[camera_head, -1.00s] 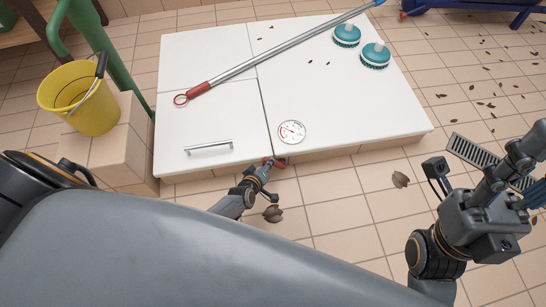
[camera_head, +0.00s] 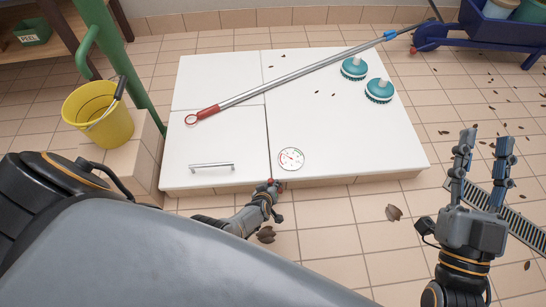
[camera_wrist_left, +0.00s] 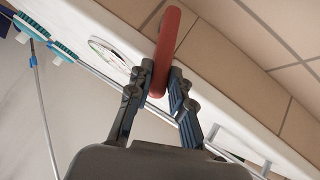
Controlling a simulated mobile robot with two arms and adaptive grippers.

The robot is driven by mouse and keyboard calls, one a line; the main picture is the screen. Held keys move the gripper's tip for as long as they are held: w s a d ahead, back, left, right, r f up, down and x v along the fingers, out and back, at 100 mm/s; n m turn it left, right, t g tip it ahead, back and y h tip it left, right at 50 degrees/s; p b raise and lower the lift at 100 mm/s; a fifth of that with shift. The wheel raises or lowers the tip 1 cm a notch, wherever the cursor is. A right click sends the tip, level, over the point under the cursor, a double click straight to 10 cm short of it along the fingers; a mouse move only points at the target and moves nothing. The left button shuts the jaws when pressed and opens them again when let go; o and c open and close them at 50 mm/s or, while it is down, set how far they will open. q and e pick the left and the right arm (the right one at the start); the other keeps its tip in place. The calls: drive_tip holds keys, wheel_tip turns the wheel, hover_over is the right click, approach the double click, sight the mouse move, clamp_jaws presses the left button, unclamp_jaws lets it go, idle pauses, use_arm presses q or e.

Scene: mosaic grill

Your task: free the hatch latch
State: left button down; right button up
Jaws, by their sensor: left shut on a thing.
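The white hatch (camera_head: 225,150) with a metal bar handle (camera_head: 211,167) is the front left panel of a low tiled block. A small red part, seemingly the latch (camera_head: 281,183), sits at the block's front edge; in the left wrist view it is a rounded red piece (camera_wrist_left: 168,35). My left gripper (camera_head: 272,187) is at that edge. In the wrist view its fingers (camera_wrist_left: 160,82) are closed on the red piece, partly hiding it. My right gripper (camera_head: 482,150) is at the right, fingers upward and apart, empty, away from the block.
A long pole (camera_head: 290,76) with a red end lies across the white top. Two teal brushes (camera_head: 379,90) and a round gauge (camera_head: 291,159) are on it. A yellow bucket (camera_head: 100,115) stands at left, a blue cart (camera_head: 490,35) behind right. Tiled floor is open in front.

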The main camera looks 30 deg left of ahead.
use_arm(q)
drive_tip(key=shift+w+d+r, duration=0.1)
drive_tip(key=shift+d, duration=0.05)
use_arm(e)
drive_tip(key=shift+w+d+f+g, duration=0.15)
drive_tip(key=shift+w+f+g, duration=0.15)
drive_tip(key=shift+f+g, duration=0.15)
drive_tip(key=shift+w+d+f+g, duration=0.1)
drive_tip(key=shift+w+f+g, duration=0.2)
drive_tip(key=shift+f, duration=0.25)
use_arm(q)
drive_tip(key=c, duration=1.2)
unclamp_jaws()
use_arm(e)
drive_tip(key=shift+h, duration=0.4)
use_arm(q)
drive_tip(key=shift+d, duration=0.15)
